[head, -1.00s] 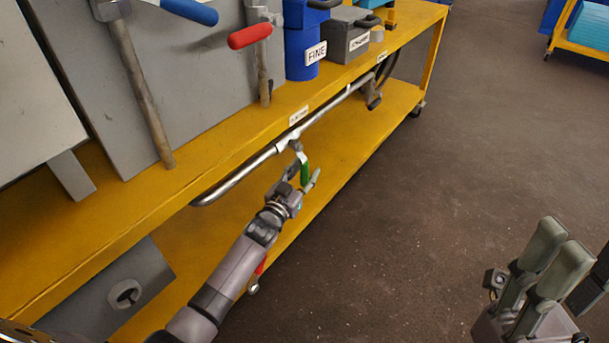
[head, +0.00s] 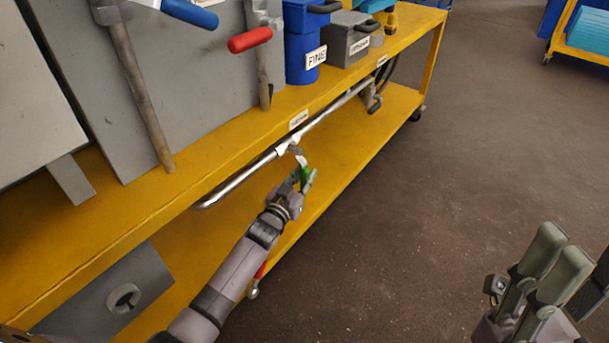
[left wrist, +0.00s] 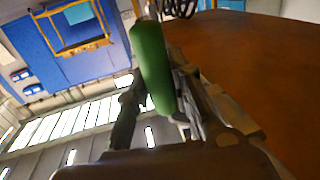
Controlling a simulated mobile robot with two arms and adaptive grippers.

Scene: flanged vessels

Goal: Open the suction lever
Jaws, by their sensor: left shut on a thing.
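The suction lever has a green handle (head: 305,172) that hangs below a silver pipe (head: 245,173) under the cart's upper shelf. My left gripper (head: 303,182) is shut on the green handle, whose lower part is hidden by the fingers. In the left wrist view the green handle (left wrist: 153,65) stands between the two fingers (left wrist: 155,110). A white label (head: 298,119) sits on the shelf edge above the lever; its text is too small to read. My right gripper (head: 540,272) is at the lower right, over the floor, away from the cart; its fingers look apart with nothing between them.
The yellow cart's upper shelf (head: 225,155) holds a blue container (head: 300,45) labelled FINE and a grey box (head: 345,40). Red (head: 250,40) and blue (head: 190,12) lever handles stand above it. A grey plate (head: 105,300) lies on the lower shelf.

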